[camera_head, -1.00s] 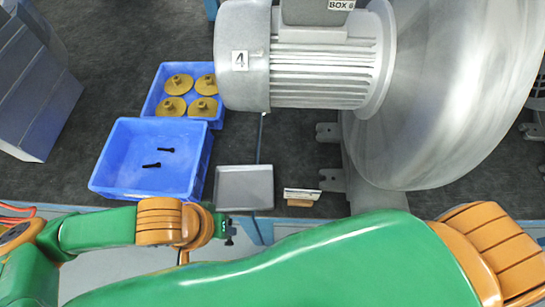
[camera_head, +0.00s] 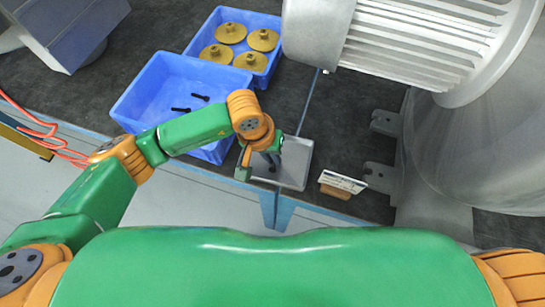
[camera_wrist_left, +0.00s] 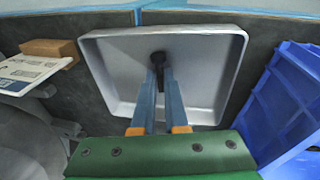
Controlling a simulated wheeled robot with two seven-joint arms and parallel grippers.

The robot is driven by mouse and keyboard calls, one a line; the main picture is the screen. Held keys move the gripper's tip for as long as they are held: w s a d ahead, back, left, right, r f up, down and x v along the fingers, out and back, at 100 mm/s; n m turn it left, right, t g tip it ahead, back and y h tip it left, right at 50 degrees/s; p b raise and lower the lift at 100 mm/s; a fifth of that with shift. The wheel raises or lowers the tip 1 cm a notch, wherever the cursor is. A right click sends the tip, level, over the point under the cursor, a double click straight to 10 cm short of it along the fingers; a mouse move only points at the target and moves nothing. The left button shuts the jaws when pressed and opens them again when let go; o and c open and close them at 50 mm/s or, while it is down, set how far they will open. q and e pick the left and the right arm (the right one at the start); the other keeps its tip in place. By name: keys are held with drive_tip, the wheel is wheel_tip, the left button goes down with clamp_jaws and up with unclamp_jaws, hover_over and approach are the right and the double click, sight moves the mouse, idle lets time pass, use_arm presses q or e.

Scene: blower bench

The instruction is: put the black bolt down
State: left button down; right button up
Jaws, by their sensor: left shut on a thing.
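My left gripper (camera_head: 271,160) is over the grey metal tray (camera_head: 298,168) in the head view. In the left wrist view the left gripper (camera_wrist_left: 162,78) is shut on the black bolt (camera_wrist_left: 158,57), with the bolt's dark head showing between the fingertips. The bolt is over the inside of the tray (camera_wrist_left: 212,108); I cannot tell whether it touches the tray floor. Two more black bolts (camera_head: 190,104) lie in the near blue crate (camera_head: 150,88). My right gripper is not in view.
The near blue crate stands left of the tray, partly behind my left arm. A far blue crate (camera_head: 273,60) holds several yellow flanged parts (camera_head: 231,33). A white card on a wooden block (camera_head: 341,184) stands right of the tray. The large grey blower (camera_head: 440,120) fills the right.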

use_arm(q)
drive_tip(key=shift+f, duration=0.15)
drive_tip(key=c, duration=1.2)
unclamp_jaws()
drive_tip(key=shift+c, duration=0.2)
drive_tip(key=v, duration=1.2)
drive_tip(key=shift+r+b, duration=0.25)
drive_tip(key=shift+b, duration=0.15)
drive_tip(key=shift+s+d, duration=0.1)
drive_tip(key=shift+d, duration=0.05)
